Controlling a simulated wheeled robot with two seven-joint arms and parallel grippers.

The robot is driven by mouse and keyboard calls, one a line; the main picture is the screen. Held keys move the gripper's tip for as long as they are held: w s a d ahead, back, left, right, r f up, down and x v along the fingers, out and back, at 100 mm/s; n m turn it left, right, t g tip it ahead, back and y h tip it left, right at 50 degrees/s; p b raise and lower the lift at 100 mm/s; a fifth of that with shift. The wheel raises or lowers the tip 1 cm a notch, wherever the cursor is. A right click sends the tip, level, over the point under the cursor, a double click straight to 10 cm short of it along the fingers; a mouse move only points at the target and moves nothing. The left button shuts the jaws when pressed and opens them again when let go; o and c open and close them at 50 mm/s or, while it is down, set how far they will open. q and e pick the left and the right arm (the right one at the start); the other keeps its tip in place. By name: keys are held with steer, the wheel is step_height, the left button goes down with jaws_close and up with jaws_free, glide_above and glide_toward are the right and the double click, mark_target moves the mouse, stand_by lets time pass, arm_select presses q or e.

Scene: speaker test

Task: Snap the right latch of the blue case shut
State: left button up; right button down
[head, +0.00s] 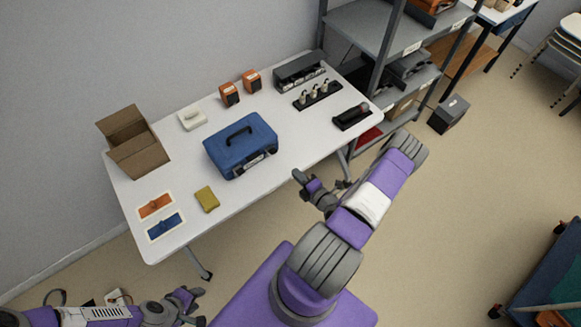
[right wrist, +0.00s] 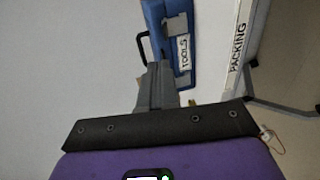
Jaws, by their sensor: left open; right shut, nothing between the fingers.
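The blue case (head: 232,157) stands on the white table with its lid down and its dark handle (head: 238,131) on top. Its front, with a pale label and grey latches, faces the table's near edge. In the right wrist view the case (right wrist: 155,12) is at the top, with the TOOLS label (right wrist: 184,52) between grey latch parts. I cannot tell the right latch's position. My right gripper (head: 299,178) is shut and empty, right of the case, by the table's near edge; its fingers show in the right wrist view (right wrist: 156,72). My left gripper (head: 193,305) is open, low and clear of the table.
On the table (head: 190,228) are an open cardboard box (head: 140,158), a yellow block (head: 207,199), orange and blue pads, two orange speakers (head: 230,94) and a black rack (head: 318,95). A grey shelf (head: 372,28) stands behind at the right.

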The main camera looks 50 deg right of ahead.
steer(key=shift+v, duration=1.3)
steer(key=shift+d+r, duration=0.1)
steer(key=shift+r, duration=0.1)
